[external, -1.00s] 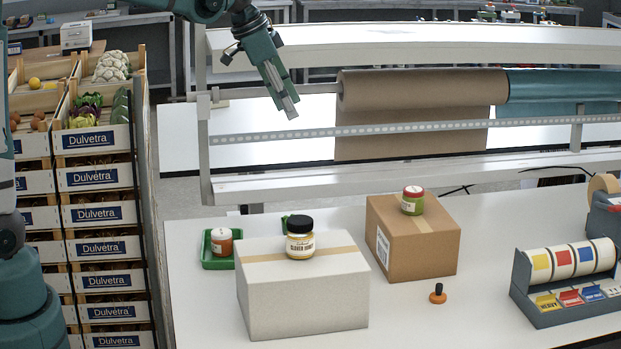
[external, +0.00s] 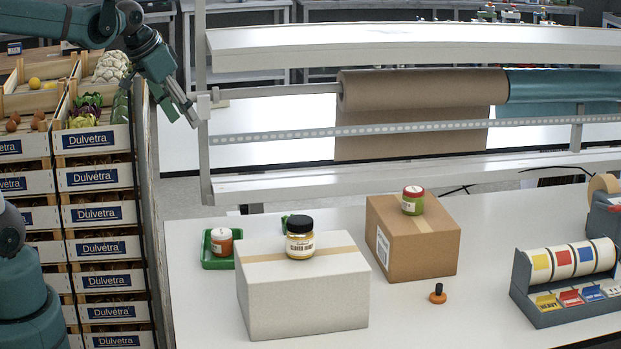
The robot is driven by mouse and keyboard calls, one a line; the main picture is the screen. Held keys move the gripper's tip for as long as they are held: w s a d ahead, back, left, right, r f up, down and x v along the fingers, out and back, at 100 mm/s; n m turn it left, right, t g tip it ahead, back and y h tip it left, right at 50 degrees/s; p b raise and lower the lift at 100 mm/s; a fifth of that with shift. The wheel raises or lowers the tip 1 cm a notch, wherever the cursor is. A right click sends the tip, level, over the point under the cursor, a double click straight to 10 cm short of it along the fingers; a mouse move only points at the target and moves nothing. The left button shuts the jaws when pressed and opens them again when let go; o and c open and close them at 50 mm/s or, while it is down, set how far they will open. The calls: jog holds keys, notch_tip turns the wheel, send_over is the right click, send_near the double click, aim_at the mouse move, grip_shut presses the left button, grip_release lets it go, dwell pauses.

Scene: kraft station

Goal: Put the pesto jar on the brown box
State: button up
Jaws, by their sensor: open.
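A green jar with a red lid (external: 413,201), which looks like the pesto jar, stands upright on top of the brown box (external: 426,255), beside its tape strip. The brown box sits on the white table, right of the white box. My gripper (external: 191,117) is at the upper left, raised near the crates and the rail post, far from both jar and box. It is open and holds nothing.
A small jar (external: 222,242) sits in a green tray (external: 207,262). An orange stamp-like object (external: 438,293) and label dispenser (external: 566,280) are to the right. Stacked crates (external: 95,180) stand left.

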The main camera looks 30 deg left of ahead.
jog(key=s+a+f+n, duration=0.2)
jog(key=s+a+f, duration=0.1)
jog(key=s, duration=0.3)
jog(key=s+a+f+n+t+y, duration=0.1)
jog(key=s+a+f+n, duration=0.1)
jog(key=s+a+f, duration=0.2)
jog(key=shift+s+a+f+y, duration=0.3)
jog(key=shift+s+a, duration=0.9)
jog(key=shift+s, duration=0.6)
